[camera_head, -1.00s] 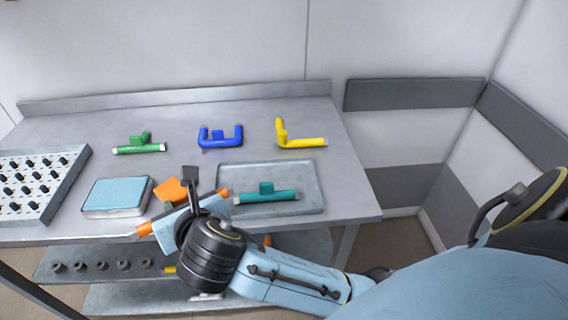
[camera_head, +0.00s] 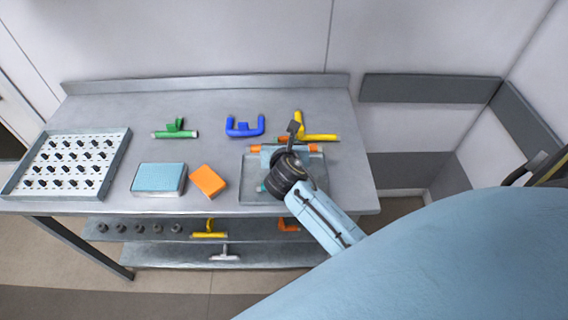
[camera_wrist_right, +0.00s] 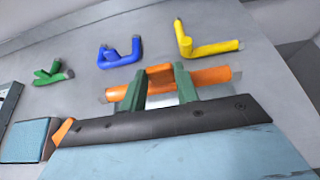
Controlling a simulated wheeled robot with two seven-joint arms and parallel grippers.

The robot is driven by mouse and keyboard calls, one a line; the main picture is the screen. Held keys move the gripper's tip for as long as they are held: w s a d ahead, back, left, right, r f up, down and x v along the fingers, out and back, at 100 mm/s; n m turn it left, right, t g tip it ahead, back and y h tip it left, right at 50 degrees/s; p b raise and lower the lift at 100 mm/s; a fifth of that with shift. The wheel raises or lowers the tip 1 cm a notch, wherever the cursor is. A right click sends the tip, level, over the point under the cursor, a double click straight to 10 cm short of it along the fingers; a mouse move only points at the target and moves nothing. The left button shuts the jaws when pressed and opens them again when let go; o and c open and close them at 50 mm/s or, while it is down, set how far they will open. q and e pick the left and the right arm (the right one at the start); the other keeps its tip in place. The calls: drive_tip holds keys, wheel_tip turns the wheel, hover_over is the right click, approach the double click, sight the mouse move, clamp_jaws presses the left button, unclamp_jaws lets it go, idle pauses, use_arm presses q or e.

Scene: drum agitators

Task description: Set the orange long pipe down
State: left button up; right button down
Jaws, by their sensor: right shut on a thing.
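The orange long pipe (camera_head: 313,148) is held in my right gripper (camera_head: 292,146) over the metal tray (camera_head: 246,168). In the right wrist view the two green fingers (camera_wrist_right: 160,85) close around the upright orange part in the middle of the orange long pipe (camera_wrist_right: 212,75), and its ends stick out on both sides. I cannot tell whether the pipe touches the tray. A teal pipe (camera_head: 262,187) in the tray is mostly hidden by my right wrist. My left gripper is not in view.
Behind stand a green pipe (camera_head: 175,131), a blue pipe (camera_head: 245,128) and a yellow pipe (camera_head: 318,137), close to the held pipe. An orange block (camera_head: 208,180), a light blue box (camera_head: 158,178) and a pegged rack (camera_head: 65,163) are at left. The shelf below holds more parts.

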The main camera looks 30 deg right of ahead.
drive_tip(key=shift+f+b, duration=0.75)
drive_tip(key=shift+f, duration=2.6)
drive_tip(key=shift+f, duration=0.2)
drive_tip(key=c, duration=1.1)
unclamp_jaws()
drive_tip(key=shift+o, duration=0.2)
drive_tip(key=shift+r, duration=0.1)
drive_tip(key=shift+s+a+r, duration=0.15)
drive_tip(key=shift+s, duration=0.05)
drive_tip(key=p+v, duration=0.1)
drive_tip(key=v, duration=1)
drive_tip(key=shift+s, duration=0.2)
